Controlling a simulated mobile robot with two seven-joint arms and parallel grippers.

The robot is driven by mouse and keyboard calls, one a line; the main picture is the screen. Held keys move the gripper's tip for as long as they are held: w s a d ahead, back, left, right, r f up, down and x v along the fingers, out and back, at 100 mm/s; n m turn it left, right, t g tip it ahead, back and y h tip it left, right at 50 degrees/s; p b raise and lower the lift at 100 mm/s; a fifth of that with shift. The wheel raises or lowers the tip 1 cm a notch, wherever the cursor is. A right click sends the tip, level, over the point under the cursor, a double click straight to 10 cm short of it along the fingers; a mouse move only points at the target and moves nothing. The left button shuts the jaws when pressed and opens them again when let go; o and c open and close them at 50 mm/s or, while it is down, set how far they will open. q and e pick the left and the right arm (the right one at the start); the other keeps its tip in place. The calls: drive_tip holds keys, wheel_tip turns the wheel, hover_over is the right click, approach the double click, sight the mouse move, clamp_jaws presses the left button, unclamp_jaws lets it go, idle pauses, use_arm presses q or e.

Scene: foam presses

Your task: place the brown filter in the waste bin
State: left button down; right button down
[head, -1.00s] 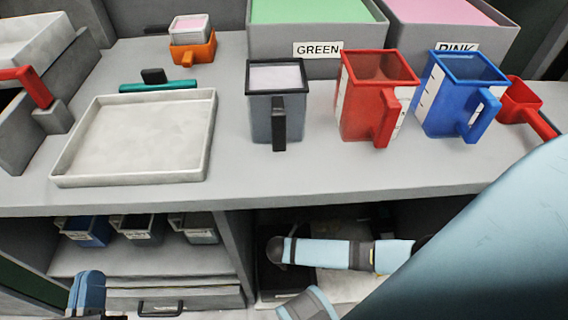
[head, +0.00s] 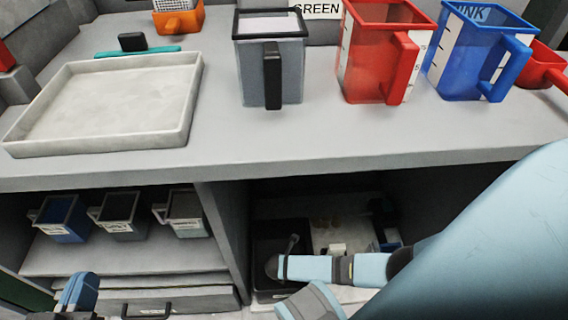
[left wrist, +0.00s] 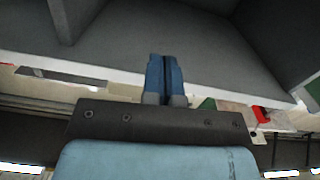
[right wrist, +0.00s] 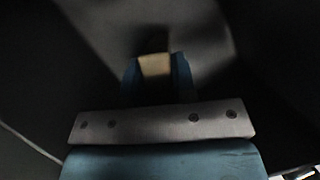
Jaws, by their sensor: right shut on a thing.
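A tan-brown piece, which looks like the brown filter (right wrist: 155,65), sits between the fingertips of my right gripper (right wrist: 156,68) in the right wrist view. That gripper is shut on it, with dark surfaces around. In the head view my right arm reaches into the open compartment under the counter, and I cannot make out its fingertips. A black open container (head: 268,284), possibly the waste bin, stands there at the left, partly hidden behind my arm. My left gripper (head: 80,292) is low at the left, before the shelves. Its fingers (left wrist: 165,78) are together and empty in the left wrist view.
The counter holds a white tray (head: 188,128), a grey jug (head: 254,80), a red jug (head: 365,60) and a blue jug (head: 455,65). Small bins (head: 118,215) stand on the lower left shelf. The counter edge and a divider (head: 226,235) bound the compartment.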

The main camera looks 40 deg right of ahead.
drive_tip(key=shift+r, duration=0.1)
drive_tip(key=c, duration=0.9)
unclamp_jaws()
